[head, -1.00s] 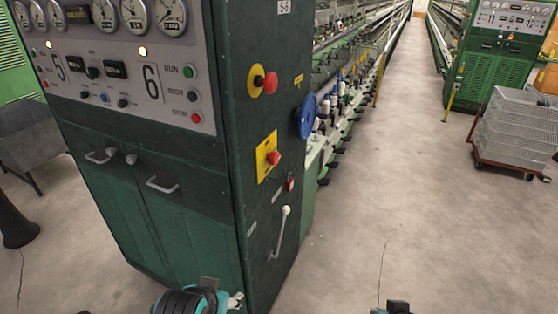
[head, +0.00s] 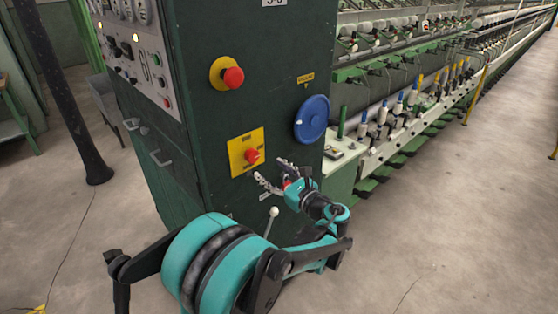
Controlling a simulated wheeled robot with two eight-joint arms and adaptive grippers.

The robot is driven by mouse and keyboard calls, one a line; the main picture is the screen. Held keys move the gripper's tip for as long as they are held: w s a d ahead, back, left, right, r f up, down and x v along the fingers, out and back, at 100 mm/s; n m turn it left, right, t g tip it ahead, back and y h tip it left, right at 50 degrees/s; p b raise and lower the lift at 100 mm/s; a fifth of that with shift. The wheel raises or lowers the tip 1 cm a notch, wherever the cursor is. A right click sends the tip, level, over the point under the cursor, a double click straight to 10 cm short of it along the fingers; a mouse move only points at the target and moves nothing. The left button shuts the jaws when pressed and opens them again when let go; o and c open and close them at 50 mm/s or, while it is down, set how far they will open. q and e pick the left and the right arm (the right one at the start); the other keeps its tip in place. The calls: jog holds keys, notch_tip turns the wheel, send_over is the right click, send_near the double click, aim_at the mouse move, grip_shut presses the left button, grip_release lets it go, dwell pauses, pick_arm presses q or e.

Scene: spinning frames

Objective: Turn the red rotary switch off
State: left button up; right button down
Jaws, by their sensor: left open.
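A red knob (head: 252,156) sits on a rectangular yellow plate (head: 236,160) on the dark green cabinet side. It looks like the rotary switch, but its lettering and turned position are too small to read. My left gripper (head: 268,172) is open, just below and right of this knob, with its fingers spread toward the panel. No contact with the knob shows. A small red part (head: 287,183) shows at the gripper and is mostly hidden by it. My right gripper is not in view.
A red push button on a round yellow base (head: 232,77) is above the plate. A blue disc (head: 312,118) is to the right, and a white-knobbed lever (head: 272,213) below. Spinning frames (head: 440,110) run back right; the floor at right is clear.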

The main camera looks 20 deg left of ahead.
aim_at(254, 157)
pick_arm(q)
jog(key=b+x, duration=0.1)
jog(key=x, duration=0.7)
jog(key=shift+r, duration=0.1)
jog(key=shift+c, duration=0.4)
jog(key=c, duration=1.1)
